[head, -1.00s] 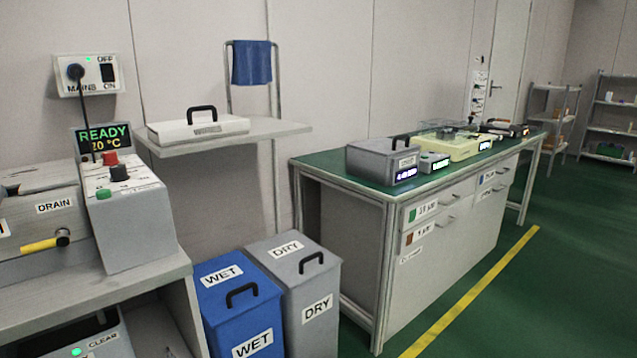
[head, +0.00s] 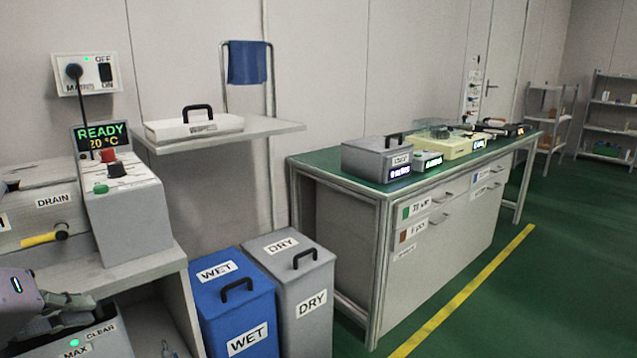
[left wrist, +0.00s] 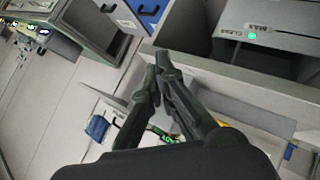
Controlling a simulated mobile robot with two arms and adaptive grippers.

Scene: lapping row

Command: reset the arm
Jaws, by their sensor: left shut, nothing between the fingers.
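My left gripper (head: 72,312) shows at the lower left of the head view, in front of the grey bench with the control box. It is shut and empty. In the left wrist view its dark fingers (left wrist: 162,66) come together at the tips, with nothing between them. My right gripper is not in any view.
A grey control box (head: 124,215) reading READY stands on the bench close to my left gripper. A unit marked CLEAR (head: 100,340) sits below. A blue WET bin (head: 232,300) and grey DRY bin (head: 300,285) stand right of the bench. Green floor (head: 500,315) is clear at right.

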